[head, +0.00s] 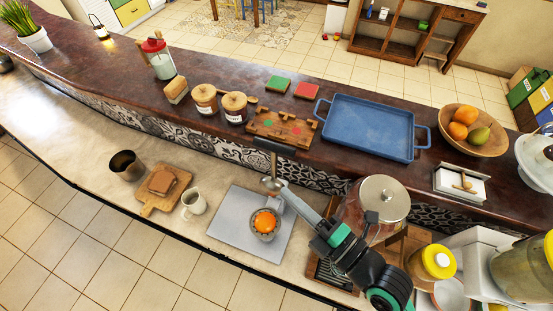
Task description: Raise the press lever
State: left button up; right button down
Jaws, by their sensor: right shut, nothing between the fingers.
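The citrus press (222,228) stands on the lower counter on a flat grey base. An orange half (265,222) sits cut side up in its cup. The press lever (274,163) rises behind the cup, with a dark crossbar handle at its top end over the edge of the raised bar. A rounded metal part shows at its lower end. My right gripper (290,194) reaches in from the lower right, shut and empty. Its tip is close beside the lower part of the lever; I cannot tell whether they touch. My left gripper is not in view.
A glass jar with a metal lid (384,197) stands right beside my right arm. A white jug (194,202) and a cutting board (150,205) are left of the press. A blue tray (367,125) and a wooden board (283,128) lie on the raised bar behind.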

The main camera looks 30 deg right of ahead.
pick_arm(q)
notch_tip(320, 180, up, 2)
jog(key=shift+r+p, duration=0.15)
jog(key=shift+p, duration=0.75)
pick_arm(e)
jog(key=w+d, duration=0.1)
jog(key=w, duration=0.8)
jog(key=shift+d, duration=0.35)
jog(key=shift+w+f, duration=0.1)
